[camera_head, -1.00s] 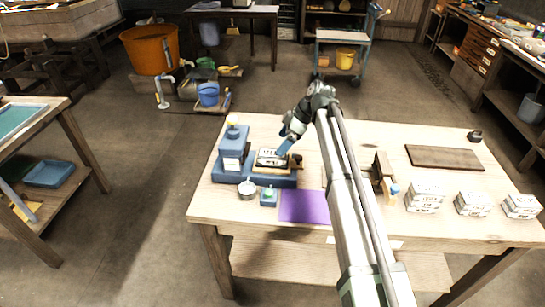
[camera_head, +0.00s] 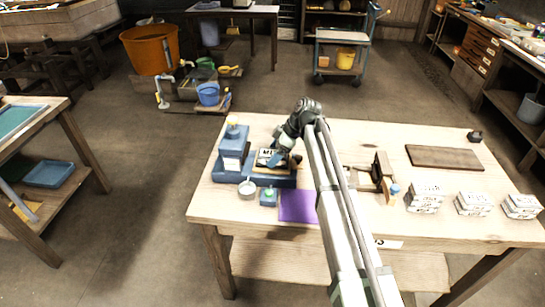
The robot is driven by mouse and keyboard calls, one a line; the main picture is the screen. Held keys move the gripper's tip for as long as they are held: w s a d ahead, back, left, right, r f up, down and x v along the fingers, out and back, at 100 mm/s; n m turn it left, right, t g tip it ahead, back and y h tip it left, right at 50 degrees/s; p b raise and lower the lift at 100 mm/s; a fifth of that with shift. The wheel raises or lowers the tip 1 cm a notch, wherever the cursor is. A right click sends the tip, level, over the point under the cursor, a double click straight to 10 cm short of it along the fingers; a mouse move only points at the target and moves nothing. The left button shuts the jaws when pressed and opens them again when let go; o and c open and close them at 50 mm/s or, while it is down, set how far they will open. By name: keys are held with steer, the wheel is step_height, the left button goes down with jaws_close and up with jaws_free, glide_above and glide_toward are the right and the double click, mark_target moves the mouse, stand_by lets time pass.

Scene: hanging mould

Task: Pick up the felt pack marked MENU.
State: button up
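A pale pack with dark lettering (camera_head: 265,156) sits on the blue press-like stand (camera_head: 236,177) at the left of the table. Its letters seem to begin with "M", but my arm hides the rest. My gripper (camera_head: 280,160) is at the right end of this pack, with its blue finger part close to or touching it. I cannot tell whether the fingers are apart or closed on it. Three white stacks with dark marks, the left one (camera_head: 424,198), the middle one (camera_head: 472,204) and the right one (camera_head: 521,207), stand at the table's right; their lettering is too small to read.
A wooden clamp-like piece (camera_head: 383,172) and a dark board (camera_head: 444,158) are to the right. The table's back middle is clear.

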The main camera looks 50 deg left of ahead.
steer(key=c, duration=1)
